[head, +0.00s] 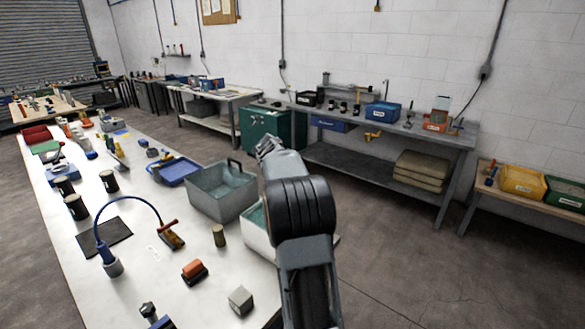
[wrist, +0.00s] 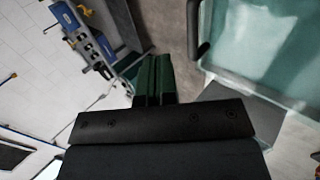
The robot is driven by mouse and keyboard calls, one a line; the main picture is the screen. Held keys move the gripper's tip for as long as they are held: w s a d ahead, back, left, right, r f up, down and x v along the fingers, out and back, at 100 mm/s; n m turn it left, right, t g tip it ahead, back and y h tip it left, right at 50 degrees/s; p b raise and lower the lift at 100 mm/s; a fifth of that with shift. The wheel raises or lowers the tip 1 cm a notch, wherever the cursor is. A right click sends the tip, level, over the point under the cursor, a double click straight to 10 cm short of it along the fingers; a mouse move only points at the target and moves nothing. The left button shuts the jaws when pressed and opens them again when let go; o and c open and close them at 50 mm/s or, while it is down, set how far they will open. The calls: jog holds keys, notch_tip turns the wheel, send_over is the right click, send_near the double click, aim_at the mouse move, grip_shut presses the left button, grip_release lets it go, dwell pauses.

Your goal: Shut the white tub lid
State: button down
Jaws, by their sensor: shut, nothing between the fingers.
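A white tub (head: 256,240) with a teal inside stands at the right edge of the long white table, partly hidden behind my arm. Directly behind it is a grey, box-like open part (head: 222,207) with a dark handle (head: 236,166); I cannot tell whether this is the tub's lid or a separate bin. My gripper (head: 266,146) is above and to the right of that part. In the wrist view my gripper (wrist: 154,78) is shut and empty. A teal-lined container (wrist: 262,45) with a dark handle (wrist: 195,35) lies to its right, apart from the fingers.
The white table (head: 150,275) holds a blue tray (head: 180,173), dark cans, a blue-hosed tool (head: 112,264), a small cylinder (head: 219,236) and blocks. A green cabinet (head: 268,130) and a shelved bench (head: 345,165) stand beyond. The floor right of the table is clear.

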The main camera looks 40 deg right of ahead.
jog(key=shift+w+d+f+b, duration=0.1)
jog(key=shift+d+f+b, duration=0.25)
jog(key=shift+f, duration=0.55)
jog(key=shift+w+d+f+b, duration=0.15)
jog(key=shift+d+f, duration=0.45)
jog(key=shift+f, duration=0.35)
jog(key=shift+s+d+f+b, duration=0.1)
jog(key=shift+d+f+b, duration=0.25)
jog(key=shift+f, duration=0.55)
jog(key=shift+d, duration=0.15)
jog(key=b+v, duration=0.1)
jog(key=v, duration=1.3)
jog(key=shift+w+b, duration=0.2)
jog(key=shift+b, duration=0.2)
